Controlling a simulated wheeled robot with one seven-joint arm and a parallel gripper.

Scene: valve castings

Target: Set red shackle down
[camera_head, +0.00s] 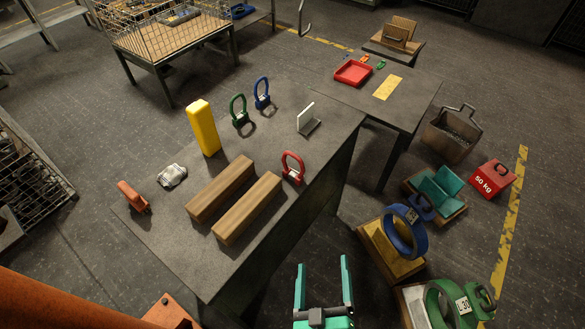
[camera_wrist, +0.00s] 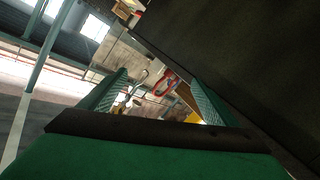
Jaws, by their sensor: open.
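The red shackle (camera_head: 292,168) stands upright on the dark workbench (camera_head: 270,130), near its right edge and beside the end of a wooden beam. In the wrist view a red loop (camera_wrist: 165,84), which looks like this shackle, shows between the fingers at a distance. My gripper (camera_head: 323,268) has teal fingers spread apart with nothing between them. It is out beyond the bench's right edge, in the lower part of the head view, clear of the shackle. In the wrist view the gripper (camera_wrist: 158,78) also shows open and empty.
Large blue (camera_head: 405,232) and green shackles and a red 50 kg weight (camera_head: 491,179) are at right.

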